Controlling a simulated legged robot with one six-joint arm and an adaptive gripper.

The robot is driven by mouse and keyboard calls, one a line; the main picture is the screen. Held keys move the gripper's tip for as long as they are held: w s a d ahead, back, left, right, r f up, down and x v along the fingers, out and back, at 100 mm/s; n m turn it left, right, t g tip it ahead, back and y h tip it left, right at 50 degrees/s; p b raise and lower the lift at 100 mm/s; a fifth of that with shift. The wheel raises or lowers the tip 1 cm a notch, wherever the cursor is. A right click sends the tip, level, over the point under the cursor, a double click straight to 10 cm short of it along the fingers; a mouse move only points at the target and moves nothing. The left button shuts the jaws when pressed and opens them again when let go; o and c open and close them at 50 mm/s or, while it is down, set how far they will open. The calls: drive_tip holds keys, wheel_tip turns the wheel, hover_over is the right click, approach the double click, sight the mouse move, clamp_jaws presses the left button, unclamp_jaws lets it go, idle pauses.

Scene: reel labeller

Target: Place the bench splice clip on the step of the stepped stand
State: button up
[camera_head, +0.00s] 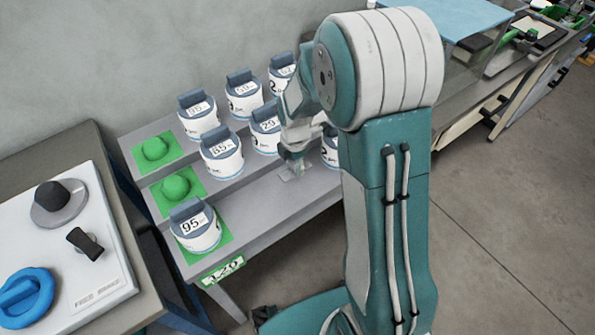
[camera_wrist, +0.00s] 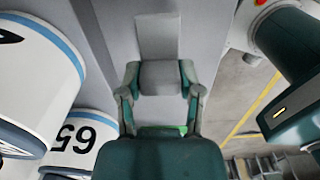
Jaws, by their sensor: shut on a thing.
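My gripper (camera_head: 291,157) is over the right part of the front step of the grey stepped stand (camera_head: 262,208). In the wrist view my gripper (camera_wrist: 161,80) is shut on a small grey piece, which I take to be the bench splice clip (camera_wrist: 158,36). A flat pale part of it sticks out beyond the fingertips. In the head view the clip (camera_head: 291,173) shows as a small pale shape just under the fingers, low over the front step. I cannot tell whether it touches the step.
Green domes (camera_head: 175,187) sit on green squares at left. A bench (camera_head: 85,265) with a blue ring stands left. The front step between the 95 canister and my gripper is bare.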

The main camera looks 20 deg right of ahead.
sight(296, 179)
drive_tip(key=shift+w+d+f, duration=0.25)
drive_tip(key=shift+f, duration=0.3)
wheel_tip(296, 179, down, 3)
drive_tip(key=shift+a+f, duration=0.15)
drive_tip(key=o, duration=1)
drive_tip(key=shift+o, duration=0.2)
